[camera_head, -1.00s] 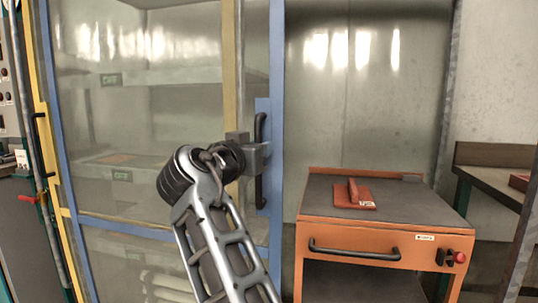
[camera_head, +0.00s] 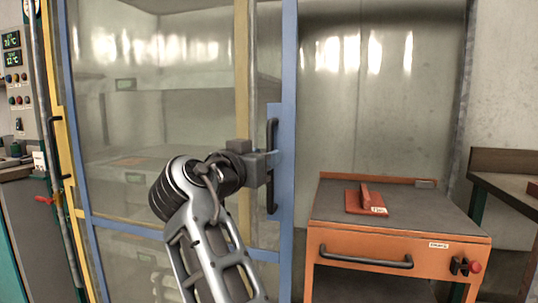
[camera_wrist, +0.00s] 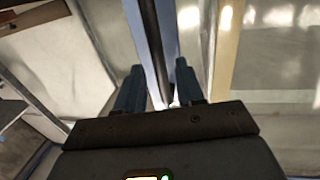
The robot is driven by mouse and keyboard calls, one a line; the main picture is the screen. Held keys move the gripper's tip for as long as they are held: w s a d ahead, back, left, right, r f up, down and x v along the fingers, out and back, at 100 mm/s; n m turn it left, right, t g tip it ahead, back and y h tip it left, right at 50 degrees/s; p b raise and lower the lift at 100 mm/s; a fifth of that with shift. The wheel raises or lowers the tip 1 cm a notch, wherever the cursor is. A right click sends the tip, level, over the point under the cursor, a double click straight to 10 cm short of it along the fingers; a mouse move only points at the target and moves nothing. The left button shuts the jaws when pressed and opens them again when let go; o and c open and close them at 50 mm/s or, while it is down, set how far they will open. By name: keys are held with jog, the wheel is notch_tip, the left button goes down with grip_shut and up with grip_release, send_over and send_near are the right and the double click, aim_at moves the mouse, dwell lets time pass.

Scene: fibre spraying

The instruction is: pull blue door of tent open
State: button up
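The blue-framed, clear-paned tent door (camera_head: 288,100) fills the left and middle of the head view. Its right edge stands apart from the tent's yellow post (camera_head: 242,70), which shows through the pane, so the door looks ajar. A black vertical bar handle (camera_head: 272,190) is on that edge. My gripper (camera_head: 268,163) is at the middle of the handle. In the wrist view, the dark handle (camera_wrist: 152,40) runs between the two fingers of my gripper (camera_wrist: 160,85), which look closed around it. The exact finger contact is hard to see.
An orange cart (camera_head: 385,235) with a grey top and a red block (camera_head: 366,202) stands close to the right of the door. A dark table (camera_head: 510,190) is at the far right. A control panel (camera_head: 15,75) is at the far left.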

jog(key=shift+v, duration=2.1)
